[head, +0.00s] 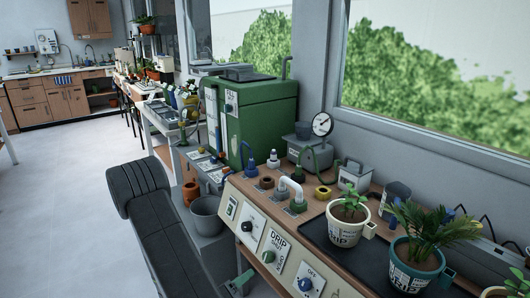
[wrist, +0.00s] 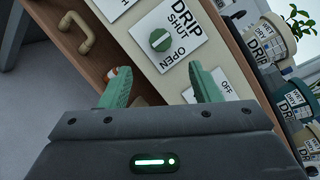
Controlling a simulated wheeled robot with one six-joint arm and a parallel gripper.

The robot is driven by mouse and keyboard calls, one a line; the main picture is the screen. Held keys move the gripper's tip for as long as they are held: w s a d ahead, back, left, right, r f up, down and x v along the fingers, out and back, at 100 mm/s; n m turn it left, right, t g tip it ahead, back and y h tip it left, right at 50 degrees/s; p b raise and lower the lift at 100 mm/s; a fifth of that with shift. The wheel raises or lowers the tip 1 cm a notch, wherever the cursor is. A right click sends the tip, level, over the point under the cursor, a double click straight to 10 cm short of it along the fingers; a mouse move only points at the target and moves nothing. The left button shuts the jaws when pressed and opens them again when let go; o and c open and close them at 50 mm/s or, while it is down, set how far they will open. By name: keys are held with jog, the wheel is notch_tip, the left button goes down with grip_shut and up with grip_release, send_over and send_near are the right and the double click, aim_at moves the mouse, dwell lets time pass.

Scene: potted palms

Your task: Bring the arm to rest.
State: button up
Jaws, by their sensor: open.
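My gripper (wrist: 159,72) is open in the wrist view, with its two green fingers apart and nothing between them. It is in front of the bench's sloped control panel (wrist: 150,62), near a plate marked DRIP, SHUT and OPEN. The plate's round green knob (wrist: 160,40) is beyond the fingertips and clear of them. In the head view my dark arm reaches down the lower left of the bench, and a green finger shows low at the panel's front. The rest of the gripper is hard to make out there.
The head view shows a potted palm (head: 418,240) and a leafy plant in a cream pot (head: 347,222) on a black tray (head: 375,262). A green machine (head: 262,115) stands behind the panel. A grey bucket (head: 207,216) is beside my arm. Open floor (head: 75,195) lies to the left.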

aim_at(264, 260)
jog(key=x, duration=1)
jog(key=shift+w+d+b, duration=0.1)
jog(key=shift+b, duration=0.2)
jog(key=shift+w+d+f+b, duration=0.1)
jog(key=shift+w+f+b, duration=0.1)
jog(key=shift+w+b, duration=0.15)
jog(key=m+h+b, duration=0.1)
jog(key=m+b, duration=0.1)
jog(key=shift+s+f+m, duration=0.1)
jog(key=shift+m, duration=0.3)
jog(key=m+b, duration=0.1)
jog(key=m, duration=0.1)
jog(key=m+g+h+b, duration=0.1)
jog(key=m+b, duration=0.1)
jog(key=m, duration=0.1)
jog(key=shift+h, duration=0.3)
jog(key=m+b, duration=0.1)
jog(key=m+g+h+b, duration=0.1)
jog(key=shift+a+m, duration=0.25)
jog(key=shift+m, duration=0.55)
jog(key=shift+r, duration=0.25)
